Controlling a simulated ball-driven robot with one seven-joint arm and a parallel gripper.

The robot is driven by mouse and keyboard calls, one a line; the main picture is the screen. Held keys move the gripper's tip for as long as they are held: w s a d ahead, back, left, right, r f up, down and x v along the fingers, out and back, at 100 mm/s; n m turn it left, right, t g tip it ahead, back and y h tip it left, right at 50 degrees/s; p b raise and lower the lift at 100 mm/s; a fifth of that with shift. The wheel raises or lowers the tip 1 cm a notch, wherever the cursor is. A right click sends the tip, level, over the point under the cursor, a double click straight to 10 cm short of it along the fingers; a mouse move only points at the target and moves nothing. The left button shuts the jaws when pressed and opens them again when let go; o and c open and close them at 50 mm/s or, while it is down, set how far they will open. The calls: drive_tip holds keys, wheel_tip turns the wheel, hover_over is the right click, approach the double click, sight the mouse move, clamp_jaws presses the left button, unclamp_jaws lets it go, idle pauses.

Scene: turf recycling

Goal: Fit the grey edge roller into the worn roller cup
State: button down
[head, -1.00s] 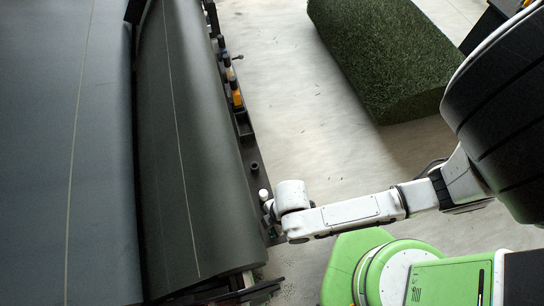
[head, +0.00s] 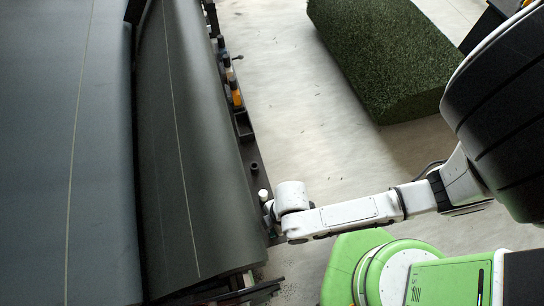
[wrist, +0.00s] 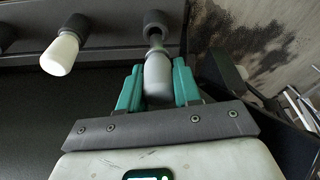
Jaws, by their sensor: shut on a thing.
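In the wrist view the grey edge roller (wrist: 158,78) is held between the teal fingers of my gripper (wrist: 159,84). Its narrow neck points away from the gripper at a dark round cup (wrist: 157,20), likely the worn roller cup. The neck's tip overlaps the cup's near rim in the picture; I cannot tell how deep it sits. In the head view my gripper (head: 270,212) is at the near end of the dark rail, mostly hidden by my wrist. The grey roller cannot be made out there.
A white roller (wrist: 61,54) sits in a neighbouring cup, left of the grey one. Another dark cup (wrist: 6,34) is at the left edge. The dark rail (head: 247,150) runs beside a large dark roll (head: 190,150). A turf block (head: 385,60) lies on the open floor.

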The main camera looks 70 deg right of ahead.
drive_tip(key=shift+f+b, duration=1.4)
drive_tip(key=shift+f, duration=0.8)
drive_tip(key=c, duration=0.7)
unclamp_jaws()
drive_tip(key=shift+r, duration=0.1)
drive_tip(key=v, duration=1)
drive_tip(key=shift+s+r, duration=0.1)
drive_tip(key=shift+r, duration=0.15)
